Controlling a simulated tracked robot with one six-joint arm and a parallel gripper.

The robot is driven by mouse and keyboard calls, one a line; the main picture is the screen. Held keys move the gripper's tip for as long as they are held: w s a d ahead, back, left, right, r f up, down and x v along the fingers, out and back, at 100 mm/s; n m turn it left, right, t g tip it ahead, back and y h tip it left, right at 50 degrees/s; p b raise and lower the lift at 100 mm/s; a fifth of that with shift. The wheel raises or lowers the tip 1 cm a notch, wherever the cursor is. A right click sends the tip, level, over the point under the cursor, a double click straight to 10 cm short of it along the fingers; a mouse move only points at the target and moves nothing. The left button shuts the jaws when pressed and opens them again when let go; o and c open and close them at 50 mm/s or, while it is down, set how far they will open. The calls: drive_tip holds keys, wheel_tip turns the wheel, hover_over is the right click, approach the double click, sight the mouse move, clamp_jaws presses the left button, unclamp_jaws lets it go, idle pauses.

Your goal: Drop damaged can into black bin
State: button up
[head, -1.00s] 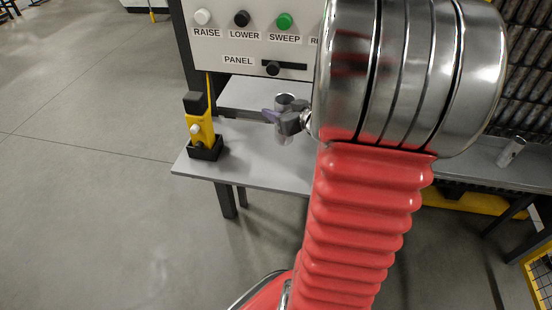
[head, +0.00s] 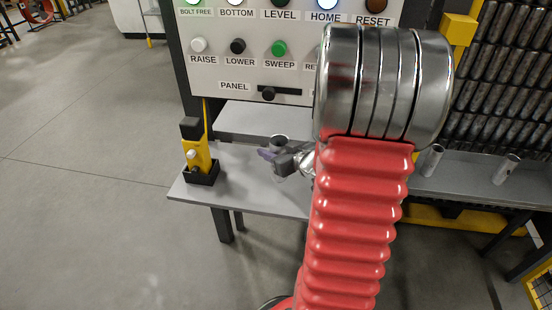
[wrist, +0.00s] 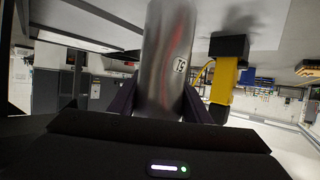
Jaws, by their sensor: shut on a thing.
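My gripper (head: 284,158) is shut on a metal can (head: 279,139) above the grey table, left of my arm in the head view. In the wrist view the silver can (wrist: 165,60) stands between the dark fingers of my gripper (wrist: 160,104), with a small round white label marked with characters on its side. I see no clear dent on the visible side. My arm partly hides the grip in the head view. I cannot make out a black bin in either view.
A yellow hand device sits in a small black holder (head: 202,174) at the table's left end. A control panel (head: 235,75) with buttons rises behind. Two cans (head: 430,160) (head: 506,169) stand on the right-hand shelf, before racks of cans. Floor at left is clear.

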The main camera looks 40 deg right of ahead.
drive_tip(key=shift+f, duration=2.05)
drive_tip(key=shift+f, duration=0.1)
drive_tip(key=o, duration=1)
